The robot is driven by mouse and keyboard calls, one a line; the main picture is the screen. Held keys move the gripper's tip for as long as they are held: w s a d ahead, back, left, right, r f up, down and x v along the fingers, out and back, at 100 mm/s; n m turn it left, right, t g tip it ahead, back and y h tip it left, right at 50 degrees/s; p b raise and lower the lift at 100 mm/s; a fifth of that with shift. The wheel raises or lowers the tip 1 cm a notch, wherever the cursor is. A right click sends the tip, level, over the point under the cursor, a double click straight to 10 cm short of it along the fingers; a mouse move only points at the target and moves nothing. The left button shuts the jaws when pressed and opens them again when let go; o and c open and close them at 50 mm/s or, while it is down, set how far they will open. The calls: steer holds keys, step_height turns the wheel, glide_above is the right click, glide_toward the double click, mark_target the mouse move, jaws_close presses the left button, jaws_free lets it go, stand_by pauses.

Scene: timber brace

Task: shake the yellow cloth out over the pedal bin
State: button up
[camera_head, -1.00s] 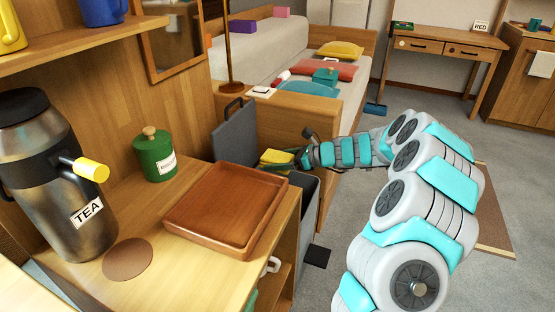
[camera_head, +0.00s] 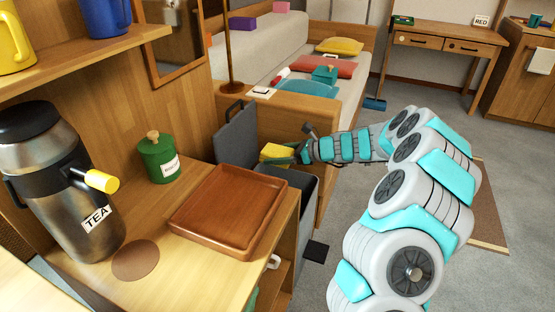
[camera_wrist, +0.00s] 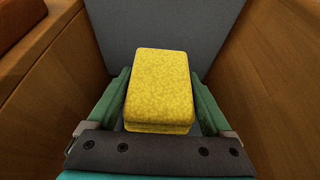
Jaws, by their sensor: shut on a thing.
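The yellow cloth (camera_head: 276,153) is a folded, thick rectangular pad. My gripper (camera_head: 295,154) is shut on it and holds it over the pedal bin (camera_head: 298,187), a dark grey bin with its lid (camera_head: 236,140) standing up open on the left. In the wrist view the cloth (camera_wrist: 161,88) sits between the two green fingers of my gripper (camera_wrist: 160,105), with the grey lid (camera_wrist: 150,25) behind it. The inside of the bin is mostly hidden.
A wooden counter with a brown tray (camera_head: 228,208), a green canister (camera_head: 159,158) and a tea urn (camera_head: 62,185) stands left of the bin. A bed (camera_head: 318,105) lies behind. Open grey floor (camera_head: 420,108) is to the right.

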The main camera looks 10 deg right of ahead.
step_height(320, 180, up, 2)
step_height(320, 180, down, 7)
steer(key=b, duration=0.2)
